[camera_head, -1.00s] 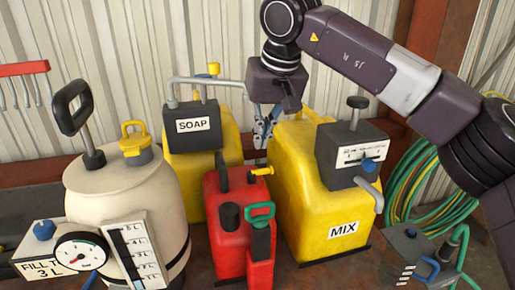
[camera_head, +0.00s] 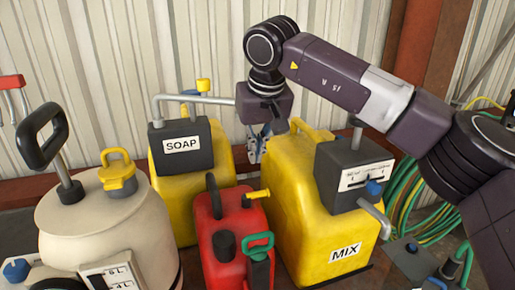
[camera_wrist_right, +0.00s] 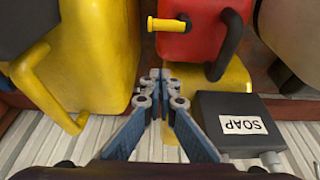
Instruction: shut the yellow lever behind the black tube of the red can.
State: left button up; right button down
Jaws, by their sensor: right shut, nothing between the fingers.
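The red can (camera_head: 222,232) stands low in the middle of the head view. A short yellow lever (camera_head: 257,194) lies nearly level at its upper right, behind the black tube (camera_head: 258,270) with the green handle. My right gripper (camera_head: 257,152) is shut and empty, behind the red can between the soap can and the mix can. In the right wrist view, the red can (camera_wrist_right: 187,45) is at the top and the yellow lever (camera_wrist_right: 166,24) sticks out to the left. The shut fingertips (camera_wrist_right: 160,78) are below the lever in that picture, apart from it. My left gripper is not in view.
The yellow soap can (camera_head: 168,205) stands left of the right gripper, with a grey pipe (camera_head: 195,99) above. The large yellow mix can (camera_head: 300,215) stands close on the right. A cream tank (camera_head: 105,225) is at left, green hoses (camera_head: 420,205) at right.

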jog(key=p+x, duration=0.1)
jog(key=x, duration=0.4)
jog(key=shift+f+p, duration=0.35)
jog(key=shift+s+d+f+p, duration=0.15)
jog(key=shift+s+f+p, duration=0.2)
jog(key=shift+s, duration=0.1)
jog(key=shift+s+d+f+p, duration=0.1)
jog(key=shift+s+d+p, duration=0.1)
jog(key=shift+s, duration=0.35)
jog(key=shift+s+d+p, duration=0.1)
jog(key=shift+s+d, duration=0.1)
jog(key=shift+s, duration=0.35)
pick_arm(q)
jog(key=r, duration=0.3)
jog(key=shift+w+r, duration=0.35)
pick_arm(e)
jog(key=shift+s+f, duration=0.15)
